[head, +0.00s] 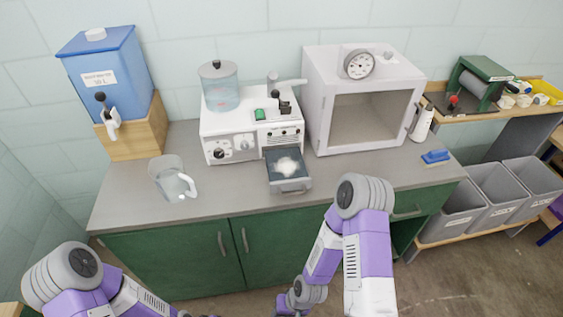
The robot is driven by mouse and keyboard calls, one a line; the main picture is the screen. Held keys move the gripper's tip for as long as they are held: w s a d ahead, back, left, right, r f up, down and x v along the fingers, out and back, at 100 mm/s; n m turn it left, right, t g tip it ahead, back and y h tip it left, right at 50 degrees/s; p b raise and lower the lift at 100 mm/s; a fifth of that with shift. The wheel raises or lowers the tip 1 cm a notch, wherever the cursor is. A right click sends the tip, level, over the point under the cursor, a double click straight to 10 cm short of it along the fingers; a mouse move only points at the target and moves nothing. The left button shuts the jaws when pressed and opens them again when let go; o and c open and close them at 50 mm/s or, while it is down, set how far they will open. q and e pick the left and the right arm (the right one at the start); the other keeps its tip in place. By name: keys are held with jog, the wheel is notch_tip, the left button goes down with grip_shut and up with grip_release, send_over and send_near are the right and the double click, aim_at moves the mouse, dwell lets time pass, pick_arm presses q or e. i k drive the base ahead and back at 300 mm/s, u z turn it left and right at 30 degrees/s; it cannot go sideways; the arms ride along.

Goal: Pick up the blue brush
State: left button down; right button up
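A small blue brush (435,156) with a pale underside lies on the right end of the grey counter (225,205), near the front right corner. It is to the right of the white oven-like box. Both my arms show only in part at the bottom of the head view, bent and well away from the brush. The right arm's elbow rises in front of the counter, to the left of the brush.
A white chamber (366,120) with a gauge and a white spray bottle (422,124) stand left of the brush. A white machine (250,130) with an open drawer (291,184), a clear pitcher (172,177) and a blue water tank (105,72) stand farther left. Grey bins (490,190) sit right.

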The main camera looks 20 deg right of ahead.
aim_at(434, 157)
jog(key=z, duration=1.9)
